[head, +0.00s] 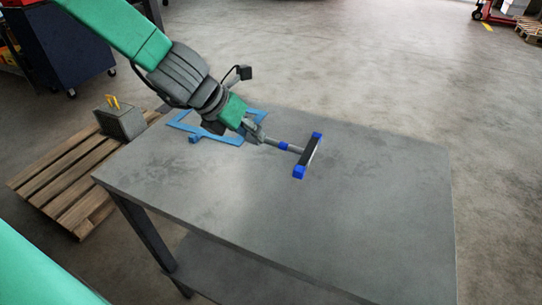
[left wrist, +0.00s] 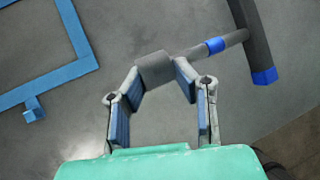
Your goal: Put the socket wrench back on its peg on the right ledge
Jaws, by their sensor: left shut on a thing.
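The socket wrench (head: 309,155) is T-shaped, with a dark crossbar with blue ends and a grey shaft with a blue ring. My left gripper (head: 255,134) is over the table and shut on the shaft end away from the crossbar. In the left wrist view, the wrench's thick grey end (left wrist: 155,68) lies between the fingertips (left wrist: 160,74), and the crossbar (left wrist: 252,40) is at upper right. I cannot tell whether the wrench touches the table. The right ledge and its peg are not in view. My right gripper is not in view.
The grey table (head: 370,220) has much bare top. A flat blue frame (head: 182,122) lies at its far left, behind the gripper; it also shows in the left wrist view (left wrist: 50,85). A wooden pallet (head: 75,185) with a grey block (head: 120,122) stands left of the table.

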